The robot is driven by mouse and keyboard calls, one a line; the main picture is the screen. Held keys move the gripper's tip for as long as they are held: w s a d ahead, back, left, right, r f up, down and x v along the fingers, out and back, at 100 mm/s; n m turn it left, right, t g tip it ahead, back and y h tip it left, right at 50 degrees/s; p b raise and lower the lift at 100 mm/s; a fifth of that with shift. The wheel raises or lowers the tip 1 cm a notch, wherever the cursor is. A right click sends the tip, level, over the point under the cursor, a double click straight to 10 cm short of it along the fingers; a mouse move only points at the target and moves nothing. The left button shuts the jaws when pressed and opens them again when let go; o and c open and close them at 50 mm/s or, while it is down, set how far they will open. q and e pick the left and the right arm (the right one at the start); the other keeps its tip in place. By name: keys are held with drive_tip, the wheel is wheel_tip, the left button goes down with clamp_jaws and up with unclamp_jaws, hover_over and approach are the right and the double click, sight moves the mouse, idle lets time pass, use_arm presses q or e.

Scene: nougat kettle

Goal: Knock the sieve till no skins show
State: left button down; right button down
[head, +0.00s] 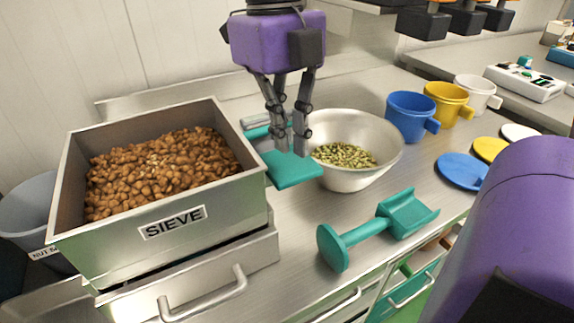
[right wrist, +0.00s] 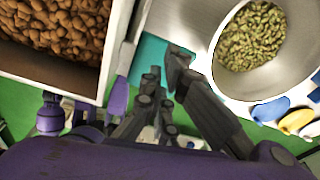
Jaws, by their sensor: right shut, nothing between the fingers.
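The sieve (head: 173,222) is a square steel box labelled SIEVE at the left of the counter. It holds a heap of brown nuts (head: 160,175); loose skins cannot be told from nuts at this size. A flat teal plate (head: 292,172) juts out at the sieve's right side. My right gripper (head: 291,152) points down, shut and empty, with its fingertips at or just above the plate; contact cannot be told. In the right wrist view, its fingers (right wrist: 163,82) lie between the sieve (right wrist: 122,45) and a bowl. My left gripper is not in view.
A steel bowl of green nuts (head: 385,150) stands close right of the gripper. A teal scoop (head: 350,238) lies in front. Blue (head: 408,117), yellow (head: 448,104) and white (head: 478,93) cups stand behind right. A grey bin (head: 30,200) is left.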

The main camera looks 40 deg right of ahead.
sight(274, 150)
drive_tip(key=shift+f, duration=0.5)
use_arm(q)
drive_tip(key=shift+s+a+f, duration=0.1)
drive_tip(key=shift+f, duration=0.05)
use_arm(e)
drive_tip(key=shift+f, duration=0.1)
